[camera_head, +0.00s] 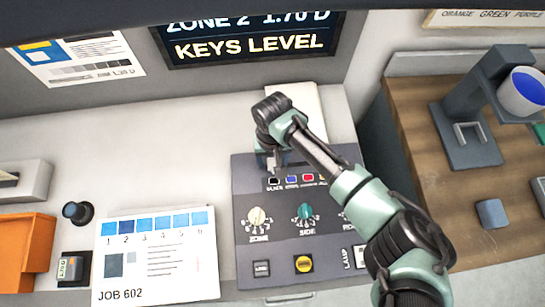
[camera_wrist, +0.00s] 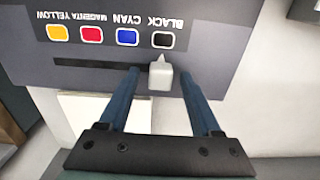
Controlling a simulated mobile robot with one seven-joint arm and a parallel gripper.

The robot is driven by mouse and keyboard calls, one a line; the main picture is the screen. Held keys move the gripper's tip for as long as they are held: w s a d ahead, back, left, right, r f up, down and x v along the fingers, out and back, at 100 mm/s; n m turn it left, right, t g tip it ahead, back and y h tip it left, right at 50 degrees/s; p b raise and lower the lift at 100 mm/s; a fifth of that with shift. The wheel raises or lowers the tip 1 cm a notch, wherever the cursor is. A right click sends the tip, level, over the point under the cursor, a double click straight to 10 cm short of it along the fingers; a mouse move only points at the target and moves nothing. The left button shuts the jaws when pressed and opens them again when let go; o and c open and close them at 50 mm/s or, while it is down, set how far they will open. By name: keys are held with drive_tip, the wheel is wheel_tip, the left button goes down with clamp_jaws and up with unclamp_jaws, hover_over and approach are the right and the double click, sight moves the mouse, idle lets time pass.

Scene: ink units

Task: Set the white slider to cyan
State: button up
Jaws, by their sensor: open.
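The white slider (camera_wrist: 160,75) is a small upright knob with a pointed tip at the right end of a dark slot (camera_wrist: 90,65) in the wrist view. Its tip lines up with the black patch (camera_wrist: 162,40). The cyan patch (camera_wrist: 127,37), drawn blue, is just left of it; labels appear upside down. My gripper (camera_wrist: 160,74) is open, one finger on each side of the slider, with a gap on both sides. In the head view my gripper (camera_head: 272,160) is at the top left of the dark panel (camera_head: 247,190) and largely hides the slider.
Magenta (camera_wrist: 91,34) and yellow (camera_wrist: 57,33) patches lie farther left along the slot. In the head view, a cream knob (camera_head: 258,218), a green knob (camera_head: 304,212) and a yellow button (camera_head: 303,263) sit lower on the panel. A job card (camera_head: 160,262) lies left.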

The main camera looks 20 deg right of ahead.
clamp_jaws()
idle(1.4)
